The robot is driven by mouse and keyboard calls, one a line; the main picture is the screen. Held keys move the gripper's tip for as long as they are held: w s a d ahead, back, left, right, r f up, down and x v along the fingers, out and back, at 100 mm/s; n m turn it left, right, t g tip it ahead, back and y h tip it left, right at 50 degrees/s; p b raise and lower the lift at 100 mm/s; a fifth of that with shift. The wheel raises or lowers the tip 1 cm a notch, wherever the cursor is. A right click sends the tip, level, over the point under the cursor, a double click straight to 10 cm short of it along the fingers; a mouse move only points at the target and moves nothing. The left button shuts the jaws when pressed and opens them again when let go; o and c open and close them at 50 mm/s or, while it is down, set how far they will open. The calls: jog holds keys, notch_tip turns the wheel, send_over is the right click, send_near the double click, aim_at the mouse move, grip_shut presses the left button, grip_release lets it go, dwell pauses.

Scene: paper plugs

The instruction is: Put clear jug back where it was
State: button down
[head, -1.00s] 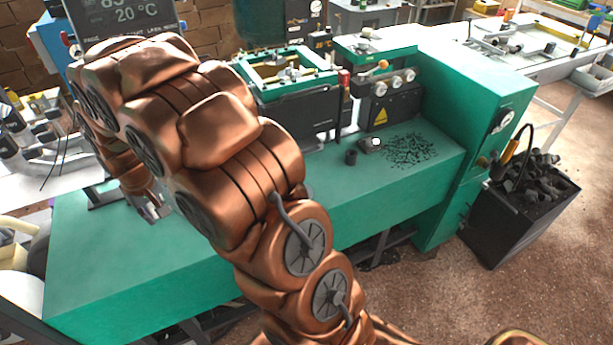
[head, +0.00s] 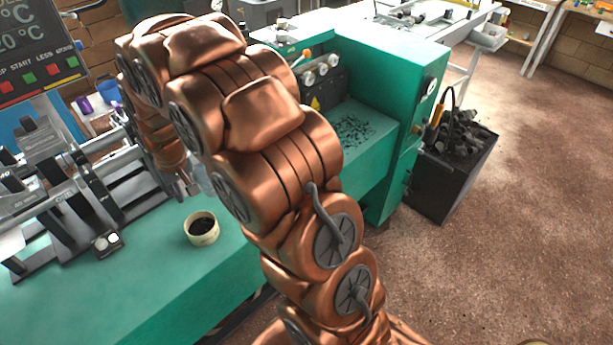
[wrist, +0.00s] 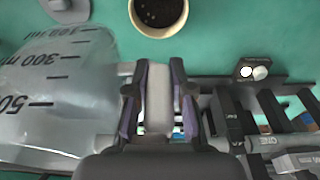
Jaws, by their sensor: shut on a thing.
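The clear jug (wrist: 55,95) with dark volume marks fills the left of the wrist view. My gripper (wrist: 160,85) is shut on a pale strip between its fingers, which looks like the jug's handle. In the head view my gripper (head: 183,188) is above the green bench, mostly behind my arm. Only a small part of the clear jug (head: 201,180) shows beside it there; the rest is hidden. I cannot tell from these views how high the jug is above the bench.
A cream cup of dark granules (head: 202,229) stands on the green bench (head: 150,290), and also shows in the wrist view (wrist: 158,12). Grey machine rails (head: 60,190) and a control panel (head: 40,50) are left. A black bin (head: 455,175) stands right, beside open floor.

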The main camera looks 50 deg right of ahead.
jog(key=s+d+f+m+b, duration=0.2)
jog(key=s+d+f+b, duration=0.2)
jog(key=s+d+b, duration=0.6)
jog(key=s+d+f+m+b, duration=0.35)
jog(key=s+d+b, duration=0.35)
jog(key=d, duration=0.4)
jog(key=shift+n+h, duration=0.3)
jog(key=shift+n, duration=0.15)
jog(key=w+d, duration=0.2)
jog(key=w, duration=0.2)
jog(key=w+d+f, duration=0.1)
jog(key=w+d, duration=0.2)
jog(key=w, duration=0.2)
jog(key=w+d+f, duration=0.1)
jog(key=w+d, duration=0.1)
jog(key=w, duration=0.3)
jog(key=shift+d, duration=0.25)
jog(key=shift+w, duration=0.1)
jog(key=shift+w+d+p, duration=0.1)
jog(key=shift+w+p, duration=0.05)
jog(key=shift+p, duration=0.15)
jog(key=shift+f, duration=1.85)
jog(key=shift+f, duration=0.15)
jog(key=c, duration=1)
grip_release()
jog(key=shift+c, duration=0.2)
